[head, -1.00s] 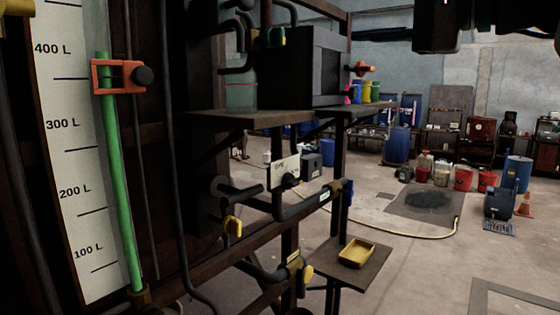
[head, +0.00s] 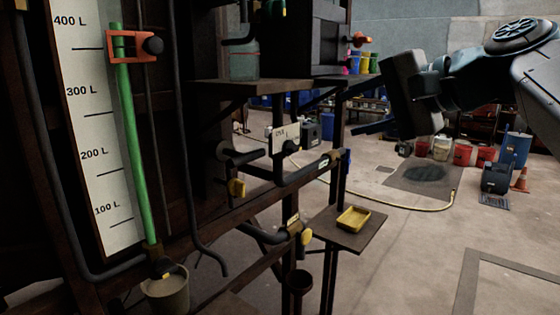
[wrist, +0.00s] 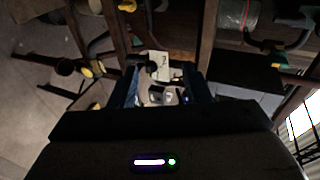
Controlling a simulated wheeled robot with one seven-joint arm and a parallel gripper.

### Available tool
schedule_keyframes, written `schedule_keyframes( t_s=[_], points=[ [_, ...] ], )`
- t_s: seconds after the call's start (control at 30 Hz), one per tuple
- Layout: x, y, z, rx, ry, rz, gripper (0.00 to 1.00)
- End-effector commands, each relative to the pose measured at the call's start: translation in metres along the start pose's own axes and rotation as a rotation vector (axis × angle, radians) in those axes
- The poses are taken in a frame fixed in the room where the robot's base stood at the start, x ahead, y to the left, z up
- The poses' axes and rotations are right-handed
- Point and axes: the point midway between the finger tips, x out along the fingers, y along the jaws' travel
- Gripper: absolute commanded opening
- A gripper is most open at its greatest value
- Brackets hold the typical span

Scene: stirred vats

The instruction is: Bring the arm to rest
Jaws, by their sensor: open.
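My arm reaches in from the right in the head view, its grey links bent. My gripper (head: 372,127) points left toward the pipe rack, in free air as far as I can tell. In the wrist view, my gripper (wrist: 165,92) shows two dark fingers spread apart, with nothing held between them. A white tag (wrist: 158,64) and a grey box (wrist: 165,96) show beyond the gap between the fingers.
A yellow tray (head: 353,218) lies on a small shelf. A bucket (head: 167,290) stands below the green level tube (head: 133,150).

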Motion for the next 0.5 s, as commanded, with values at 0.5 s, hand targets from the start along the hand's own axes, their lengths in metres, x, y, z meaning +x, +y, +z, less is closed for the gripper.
schedule_keyframes(
  t_s=[0.5],
  points=[
    [0.053, 0.315, 0.084, -0.522, -0.151, 0.783, 0.44]
  ],
)
